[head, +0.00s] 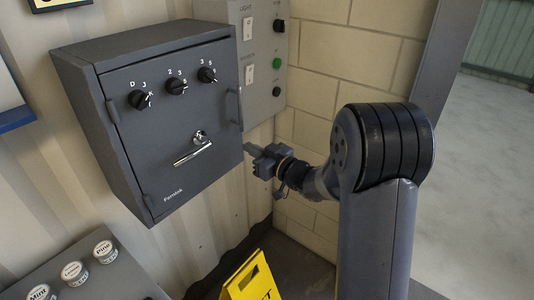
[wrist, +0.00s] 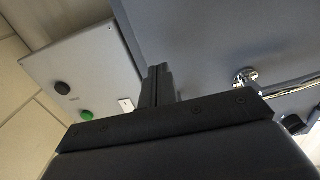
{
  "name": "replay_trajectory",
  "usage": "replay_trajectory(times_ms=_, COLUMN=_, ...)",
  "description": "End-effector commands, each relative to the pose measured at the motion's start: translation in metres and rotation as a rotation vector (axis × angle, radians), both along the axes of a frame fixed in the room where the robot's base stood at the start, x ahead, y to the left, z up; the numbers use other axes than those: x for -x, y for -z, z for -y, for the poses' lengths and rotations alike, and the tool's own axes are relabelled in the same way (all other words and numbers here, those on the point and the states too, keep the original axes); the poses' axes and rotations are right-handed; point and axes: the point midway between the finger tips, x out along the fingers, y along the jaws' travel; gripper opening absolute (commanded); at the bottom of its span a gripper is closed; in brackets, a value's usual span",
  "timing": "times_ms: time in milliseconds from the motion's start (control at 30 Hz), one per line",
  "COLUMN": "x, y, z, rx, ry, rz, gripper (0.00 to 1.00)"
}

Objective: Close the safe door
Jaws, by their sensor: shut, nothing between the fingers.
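The safe (head: 90,110) is a dark grey box mounted on the corrugated wall in the head view. Its door (head: 170,150) lies flush with the front of the box, as far as I can see. The door carries several black dials, a chrome lever (head: 195,152) and a grey pull handle (head: 233,106) on its right edge. My gripper (head: 250,148) is shut and empty, at the lower right edge of the door. In the wrist view the shut fingers (wrist: 157,82) point up beside the door (wrist: 220,50). I cannot tell whether they touch it.
A grey control panel (head: 262,88) with switches and a green button is on the wall right of the safe. A yellow sign (head: 250,280) stands below. A shelf with labelled tins (head: 75,272) is at the lower left. Open floor (head: 480,180) lies to the right.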

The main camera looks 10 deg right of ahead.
Motion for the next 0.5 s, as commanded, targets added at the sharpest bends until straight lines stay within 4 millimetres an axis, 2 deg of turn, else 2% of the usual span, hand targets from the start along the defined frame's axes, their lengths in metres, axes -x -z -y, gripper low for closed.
replay_trajectory(times_ms=200, x=-0.021, y=-0.001, z=-0.018, rx=-0.001, ry=0.000, rz=-0.001, gripper=0.00)
replay_trajectory(times_ms=500, x=-0.025, y=0.000, z=-0.022, rx=0.000, ry=0.000, rz=0.000, gripper=0.00)
